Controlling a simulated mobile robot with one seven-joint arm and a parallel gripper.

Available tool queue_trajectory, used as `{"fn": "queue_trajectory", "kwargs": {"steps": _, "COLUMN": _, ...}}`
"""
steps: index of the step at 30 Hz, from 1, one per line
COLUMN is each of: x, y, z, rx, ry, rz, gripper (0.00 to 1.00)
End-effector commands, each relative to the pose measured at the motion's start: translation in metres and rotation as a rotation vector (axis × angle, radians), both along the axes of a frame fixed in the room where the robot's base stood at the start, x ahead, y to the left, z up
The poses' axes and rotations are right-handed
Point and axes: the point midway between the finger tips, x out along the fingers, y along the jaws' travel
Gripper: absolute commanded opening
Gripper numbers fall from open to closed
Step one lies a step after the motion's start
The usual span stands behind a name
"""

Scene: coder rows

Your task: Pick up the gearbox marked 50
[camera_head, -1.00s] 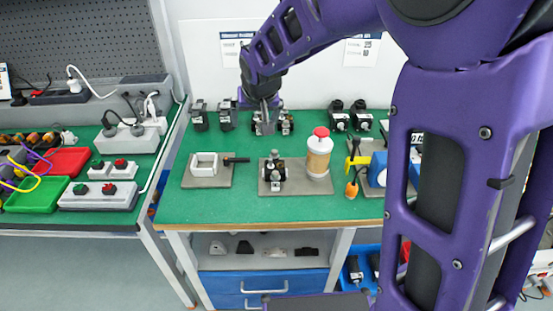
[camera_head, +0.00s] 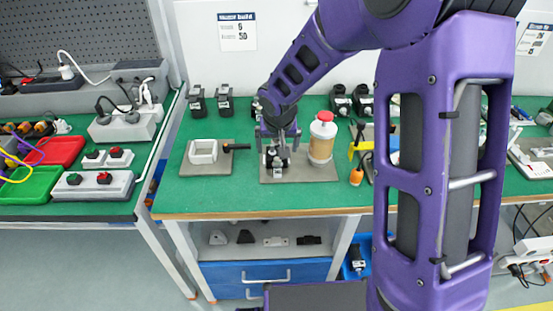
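My gripper (camera_head: 279,146) points down over the grey mat (camera_head: 310,174) in the middle of the bench. Its two fingers look spread, one on each side of the top of a small black and silver unit (camera_head: 277,163). That unit stands upright on the mat, left of a jar with a red lid (camera_head: 321,138). I cannot read a number on it, so I cannot tell whether it is the gearbox marked 50. More dark units stand along the back of the bench, at the left (camera_head: 197,103) and the right (camera_head: 341,101). My arm hides part of the back row.
A left mat (camera_head: 205,168) holds a white square frame (camera_head: 203,151) and a black-handled tool (camera_head: 236,147). A wall sign (camera_head: 237,32) shows 50. Green bench surface is clear along the front.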

Motion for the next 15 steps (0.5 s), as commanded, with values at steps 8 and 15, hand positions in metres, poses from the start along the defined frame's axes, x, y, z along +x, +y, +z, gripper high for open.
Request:
{"fn": "queue_trajectory", "kwargs": {"steps": 8, "x": 0.014, "y": 0.001, "z": -0.023, "rx": 0.001, "ry": 0.002, "rz": 0.0, "gripper": 1.0}}
{"fn": "queue_trajectory", "kwargs": {"steps": 15, "x": 0.028, "y": 0.001, "z": -0.048, "rx": -0.001, "ry": 0.0, "rz": 0.002, "gripper": 1.0}}
